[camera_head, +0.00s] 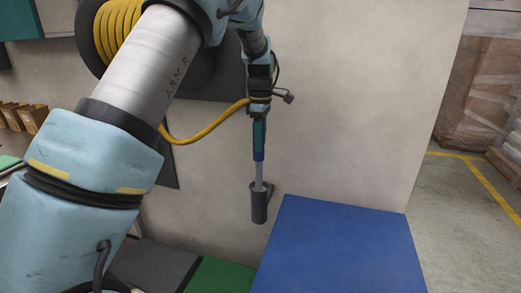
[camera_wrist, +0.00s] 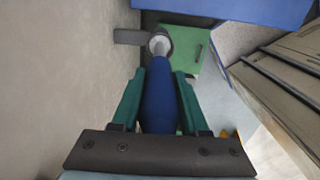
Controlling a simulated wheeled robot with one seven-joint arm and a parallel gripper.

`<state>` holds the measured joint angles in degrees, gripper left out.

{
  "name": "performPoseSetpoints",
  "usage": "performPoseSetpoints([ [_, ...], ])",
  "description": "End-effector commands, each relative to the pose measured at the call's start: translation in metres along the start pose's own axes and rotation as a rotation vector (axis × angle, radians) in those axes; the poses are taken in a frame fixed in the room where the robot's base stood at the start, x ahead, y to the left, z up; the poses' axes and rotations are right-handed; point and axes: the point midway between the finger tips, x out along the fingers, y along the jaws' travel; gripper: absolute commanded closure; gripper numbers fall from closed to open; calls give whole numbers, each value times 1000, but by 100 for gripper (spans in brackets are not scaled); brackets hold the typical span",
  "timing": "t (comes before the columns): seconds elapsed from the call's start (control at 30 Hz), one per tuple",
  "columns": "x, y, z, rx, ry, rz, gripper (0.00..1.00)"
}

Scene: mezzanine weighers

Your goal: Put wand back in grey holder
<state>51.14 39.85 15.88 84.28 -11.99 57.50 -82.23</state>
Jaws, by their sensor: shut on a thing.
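My gripper (camera_head: 259,135) points down beside the wall and is shut on the wand's blue handle. In the wrist view, the green fingers of my gripper (camera_wrist: 159,88) lie either side of the blue wand (camera_wrist: 159,95). The wand (camera_head: 259,171) hangs about upright, its thin grey tip pointing down. The grey holder (camera_head: 259,206) is a dark grey cup on the wall, right below the wand. The tip appears at or inside the cup's mouth; its depth is hidden. In the wrist view the tip overlaps the round opening of the holder (camera_wrist: 128,36).
A yellow hose (camera_head: 205,138) runs from near my gripper toward a hose reel (camera_head: 118,35) on the wall. A blue surface (camera_head: 340,245) lies right of the holder. Green (camera_head: 220,276) and grey (camera_head: 160,265) surfaces lie below left. Wrapped pallets (camera_head: 485,90) stand far right.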

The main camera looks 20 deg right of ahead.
Motion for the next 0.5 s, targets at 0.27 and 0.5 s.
performPoseSetpoints([
  [0.27,36,-1,0,-1,-1,-2,100],
  [0.5,38,0,0,0,0,0,100],
])
